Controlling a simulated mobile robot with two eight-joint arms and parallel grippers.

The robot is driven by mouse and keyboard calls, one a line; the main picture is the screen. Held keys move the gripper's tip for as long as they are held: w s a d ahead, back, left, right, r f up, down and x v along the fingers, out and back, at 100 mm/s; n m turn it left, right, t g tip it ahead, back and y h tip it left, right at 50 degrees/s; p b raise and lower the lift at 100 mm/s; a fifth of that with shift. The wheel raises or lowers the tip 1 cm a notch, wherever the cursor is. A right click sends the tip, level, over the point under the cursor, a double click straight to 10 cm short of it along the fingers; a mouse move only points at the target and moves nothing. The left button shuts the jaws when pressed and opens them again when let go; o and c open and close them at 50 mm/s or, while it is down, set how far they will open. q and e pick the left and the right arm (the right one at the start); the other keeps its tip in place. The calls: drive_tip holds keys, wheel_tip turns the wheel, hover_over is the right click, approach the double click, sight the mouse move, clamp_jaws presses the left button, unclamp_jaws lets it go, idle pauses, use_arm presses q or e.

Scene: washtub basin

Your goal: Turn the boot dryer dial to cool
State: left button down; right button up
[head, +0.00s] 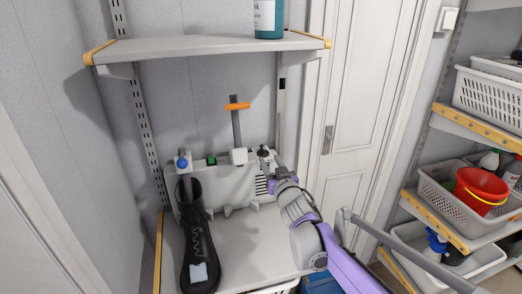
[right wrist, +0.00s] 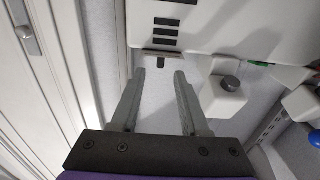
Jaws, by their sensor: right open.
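The boot dryer (head: 225,188) is a pale box with vent slots at the back of the shelf. A small dark knob (head: 263,151) stands at its right end, close to my right gripper (head: 269,166). In the right wrist view my right gripper (right wrist: 157,85) is open and empty, its fingers pointing at the dryer (right wrist: 215,25). A small black peg (right wrist: 160,65) shows just beyond and between the fingertips, apart from them. I cannot read any dial marking. My left gripper is out of view.
A black boot (head: 194,240) stands at the shelf's left. A grey post with an orange crosspiece (head: 237,106), a green switch (head: 211,160) and a blue ball (head: 182,162) are on the dryer. An upper shelf (head: 205,46) hangs above; baskets (head: 455,190) stand right.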

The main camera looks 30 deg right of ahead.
sight(265, 152)
drive_tip(key=x, duration=0.8)
drive_tip(key=shift+w+a+p, duration=0.1)
drive_tip(key=shift+w+p, duration=0.05)
drive_tip(key=shift+p, duration=0.25)
clamp_jaws()
